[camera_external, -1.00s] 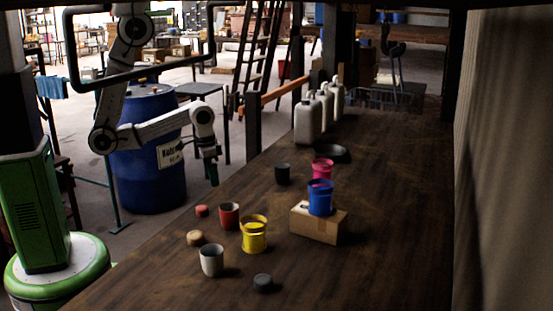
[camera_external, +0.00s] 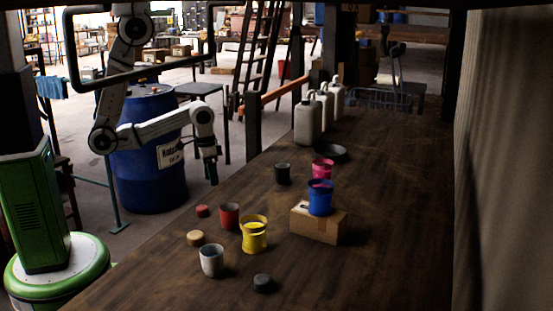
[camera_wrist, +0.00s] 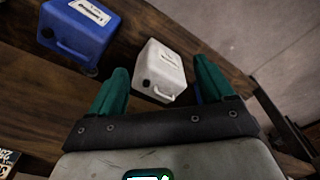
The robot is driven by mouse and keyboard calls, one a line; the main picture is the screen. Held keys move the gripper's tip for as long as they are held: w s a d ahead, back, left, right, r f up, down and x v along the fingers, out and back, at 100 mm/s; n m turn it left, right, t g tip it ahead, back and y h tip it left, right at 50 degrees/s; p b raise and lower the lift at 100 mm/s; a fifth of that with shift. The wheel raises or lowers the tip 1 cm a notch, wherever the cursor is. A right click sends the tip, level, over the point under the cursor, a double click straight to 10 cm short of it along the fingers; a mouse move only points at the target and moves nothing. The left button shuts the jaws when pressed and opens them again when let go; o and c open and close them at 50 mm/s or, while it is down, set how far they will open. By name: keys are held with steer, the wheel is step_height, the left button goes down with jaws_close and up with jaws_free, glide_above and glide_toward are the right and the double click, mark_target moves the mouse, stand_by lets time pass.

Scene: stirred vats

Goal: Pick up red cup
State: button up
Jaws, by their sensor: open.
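The red cup (camera_external: 229,216) stands upright on the dark wooden table, left of the yellow bucket (camera_external: 254,235) and behind the white cup (camera_external: 212,260). My gripper (camera_external: 211,180) hangs at the table's left edge, above and behind the red cup and apart from it. The red cup does not show in the wrist view.
A blue bucket (camera_external: 320,198) stands on a cardboard box (camera_external: 318,223), with a pink bucket (camera_external: 322,168) behind. A dark cup (camera_external: 282,174), red lid (camera_external: 202,211), tan lid (camera_external: 195,238) and dark lid (camera_external: 263,283) lie around. White jugs (camera_external: 307,122) stand far back. The table's right side is clear.

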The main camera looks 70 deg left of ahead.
steer(key=w+r+p, duration=0.1)
steer(key=w+r, duration=0.1)
steer(key=w, duration=0.2)
steer(key=w+d+r+m+t+p, duration=0.1)
steer(key=w+r, duration=0.2)
steer(key=w, duration=0.2)
steer(key=w+d+r+t+y+p, duration=0.1)
steer(key=w+r, duration=0.1)
steer(key=w, duration=0.2)
steer(key=shift+w+d+r+p, duration=0.25)
steer(key=shift+p, duration=0.05)
steer(key=w+d+r+m, duration=0.1)
steer(key=w+d+r, duration=0.2)
steer(key=d, duration=0.4)
steer(key=m+g+p, duration=0.3)
glide_toward(230, 217)
steer(key=w+a+r, duration=0.1)
steer(key=a, duration=0.3)
steer(key=shift+h, duration=0.4)
steer(key=f, duration=0.4)
steer(key=shift+s+d+f, duration=0.35)
steer(key=shift+s+f, duration=0.05)
steer(key=shift+w+d+f+p, duration=0.1)
steer(key=shift+f+p, duration=0.05)
steer(key=shift+f, duration=1.35)
steer(key=shift+w+f+p, duration=0.1)
steer(key=shift+f+p, duration=0.05)
steer(key=shift+f, duration=1.4)
steer(key=c, duration=1)
